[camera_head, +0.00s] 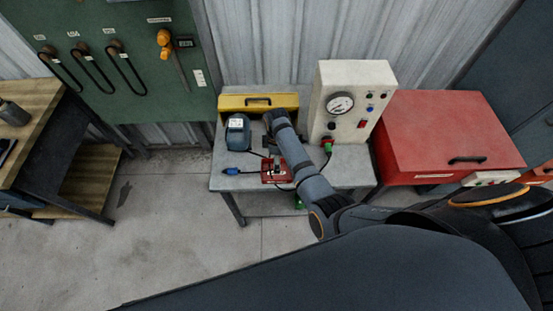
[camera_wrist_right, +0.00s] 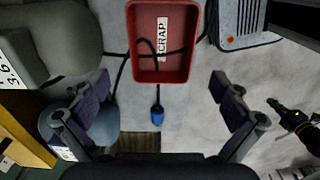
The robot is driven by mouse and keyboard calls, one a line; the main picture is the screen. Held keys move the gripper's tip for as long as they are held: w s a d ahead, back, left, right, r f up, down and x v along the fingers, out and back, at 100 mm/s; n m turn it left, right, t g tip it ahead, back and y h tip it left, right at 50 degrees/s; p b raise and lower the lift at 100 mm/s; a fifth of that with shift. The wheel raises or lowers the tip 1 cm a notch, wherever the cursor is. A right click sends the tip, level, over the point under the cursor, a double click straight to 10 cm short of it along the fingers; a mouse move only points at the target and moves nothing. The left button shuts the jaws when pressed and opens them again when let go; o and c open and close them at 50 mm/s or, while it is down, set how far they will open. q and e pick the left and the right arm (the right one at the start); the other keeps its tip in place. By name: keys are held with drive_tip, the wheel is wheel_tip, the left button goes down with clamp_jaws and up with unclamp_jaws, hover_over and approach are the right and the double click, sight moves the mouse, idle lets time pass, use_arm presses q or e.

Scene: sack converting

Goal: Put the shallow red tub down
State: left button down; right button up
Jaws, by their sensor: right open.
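The shallow red tub (camera_head: 275,172) stands on the grey table, near its front edge. In the right wrist view the tub (camera_wrist_right: 162,65) is seen from above, with a white SCRAP label inside. A black cable shows across its inside. My right gripper (camera_wrist_right: 160,84) is open, with its two fingers wide apart and nothing between them. The tub lies beyond the fingertips at the top of that view, apart from both fingers. In the head view my right arm hides part of the tub. My left gripper is not in view.
A blue plug (camera_wrist_right: 157,115) on a cable lies beside the tub. A red chest (camera_head: 450,130) stands to the right. Bare table shows left of the tub.

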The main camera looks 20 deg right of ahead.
drive_tip(key=shift+r, duration=1.6)
drive_tip(key=shift+s, duration=0.1)
